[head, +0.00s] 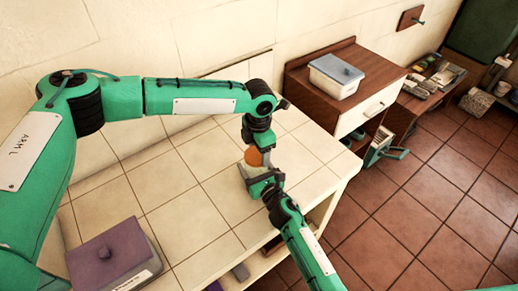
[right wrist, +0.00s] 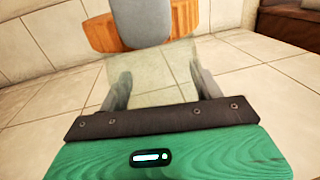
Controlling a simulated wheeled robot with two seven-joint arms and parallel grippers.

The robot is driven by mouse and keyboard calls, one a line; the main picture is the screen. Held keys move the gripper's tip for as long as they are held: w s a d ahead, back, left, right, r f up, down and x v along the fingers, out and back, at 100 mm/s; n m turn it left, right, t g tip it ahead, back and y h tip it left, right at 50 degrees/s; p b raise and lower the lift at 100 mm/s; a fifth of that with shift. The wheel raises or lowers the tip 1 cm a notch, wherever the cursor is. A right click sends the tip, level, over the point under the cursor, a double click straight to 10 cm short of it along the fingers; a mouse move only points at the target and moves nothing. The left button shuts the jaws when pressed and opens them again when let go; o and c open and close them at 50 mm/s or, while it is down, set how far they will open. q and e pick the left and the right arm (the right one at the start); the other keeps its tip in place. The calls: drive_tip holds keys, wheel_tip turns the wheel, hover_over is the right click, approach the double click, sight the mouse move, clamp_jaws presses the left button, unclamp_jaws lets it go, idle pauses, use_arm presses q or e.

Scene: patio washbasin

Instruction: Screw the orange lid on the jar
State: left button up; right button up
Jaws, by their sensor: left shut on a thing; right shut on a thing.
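The orange lid (head: 253,157) is small in the head view, directly under my left gripper (head: 257,148), which is shut on it from above. In the right wrist view the lid (right wrist: 103,33) lies at the jar's top end, partly behind a grey finger of my left gripper (right wrist: 140,22). The clear jar (right wrist: 150,78) stands between the two fingers of my right gripper (right wrist: 162,88), which is shut on it. My right gripper (head: 268,182) comes in low from the right in the head view and mostly hides the jar. I cannot tell whether lid and jar touch.
A tiled counter (head: 200,205) is clear around the jar. A purple-lidded box (head: 112,255) stands at its front left. A wooden cabinet (head: 375,98) with a grey-lidded container (head: 336,75) stands behind right. A low shelf (head: 425,90) with small items is farther right.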

use_arm(q)
drive_tip(key=shift+d, duration=0.1)
drive_tip(key=o, duration=1)
drive_tip(key=shift+c, duration=0.2)
drive_tip(key=shift+a+r, duration=0.2)
drive_tip(key=shift+r, duration=2.05)
drive_tip(key=shift+c, duration=0.4)
